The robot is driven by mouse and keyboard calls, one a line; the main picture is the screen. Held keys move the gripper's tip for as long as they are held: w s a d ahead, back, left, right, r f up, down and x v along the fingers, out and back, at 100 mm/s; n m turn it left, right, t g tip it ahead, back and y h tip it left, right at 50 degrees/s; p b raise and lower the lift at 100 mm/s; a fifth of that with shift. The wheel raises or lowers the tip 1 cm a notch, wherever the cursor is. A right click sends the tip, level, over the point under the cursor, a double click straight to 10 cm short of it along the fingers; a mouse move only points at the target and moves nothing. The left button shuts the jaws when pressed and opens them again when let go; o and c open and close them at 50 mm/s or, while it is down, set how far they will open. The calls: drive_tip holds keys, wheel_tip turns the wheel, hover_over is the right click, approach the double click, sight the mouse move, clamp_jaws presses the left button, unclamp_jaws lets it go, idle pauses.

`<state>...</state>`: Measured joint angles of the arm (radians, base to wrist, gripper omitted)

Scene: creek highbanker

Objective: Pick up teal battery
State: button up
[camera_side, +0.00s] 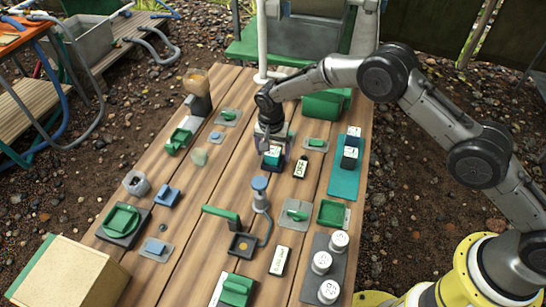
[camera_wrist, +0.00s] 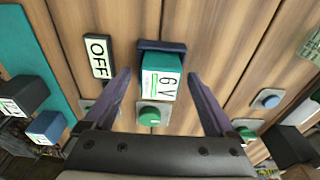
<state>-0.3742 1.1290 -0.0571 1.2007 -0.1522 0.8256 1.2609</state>
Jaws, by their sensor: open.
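The teal battery (camera_wrist: 164,76) has a teal top and a white "6V" label in the wrist view. It sits in a dark blue holder (camera_wrist: 163,45) on the wooden table. In the side view the teal battery (camera_side: 272,158) shows just below my gripper (camera_side: 270,142). My gripper is open. In the wrist view the two purple-grey fingers of my gripper (camera_wrist: 158,75) are spread to either side of the battery, with visible gaps. I cannot tell how far the fingertips are above it.
An "OFF" tag (camera_wrist: 98,55) lies beside the holder. A green round button (camera_wrist: 150,116) is close to the battery. A teal mat (camera_side: 343,184) with two other labelled blocks (camera_side: 349,156) is to the right. A blue-topped post (camera_side: 260,188) stands in front. Several switches crowd the table.

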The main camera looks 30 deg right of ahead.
clamp_jaws()
drive_tip(key=shift+r, duration=0.1)
drive_tip(key=shift+r, duration=0.1)
idle(0.3)
drive_tip(key=shift+r, duration=0.55)
drive_tip(key=s+d+r, duration=0.2)
drive_tip(key=s+r, duration=0.3)
drive_tip(key=s, duration=0.1)
drive_tip(key=s+d+r, duration=0.2)
drive_tip(key=s+r, duration=0.4)
drive_tip(key=s, duration=0.1)
drive_tip(key=shift+s+d+r, duration=0.15)
drive_tip(key=shift+d+r, duration=0.1)
drive_tip(key=shift+r, duration=0.05)
